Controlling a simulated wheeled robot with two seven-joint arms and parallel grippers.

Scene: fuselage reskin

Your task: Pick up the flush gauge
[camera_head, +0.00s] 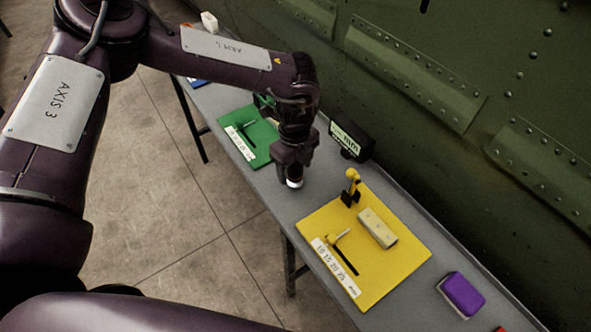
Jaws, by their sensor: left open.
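My left arm comes in from the left. Its gripper (293,168) hangs over the grey bench between the green mat and the yellow mat. The jaws are open, though their gap is mostly hidden from this angle. A small white tip shows just below them; I cannot tell whether it belongs to the gripper. A black box with a pale display marked "mm" (348,139) stands behind and right of the gripper. A small yellow-topped tool in a black stand (351,187) is on the yellow mat's back corner. I cannot tell which is the flush gauge. My right gripper is not in view.
The yellow mat (375,285) holds a pale block (377,228), a small tool and a printed scale strip. The green mat (233,120) lies further back. A purple block (460,295) is at right. The riveted green fuselage (450,120) borders the bench (275,208).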

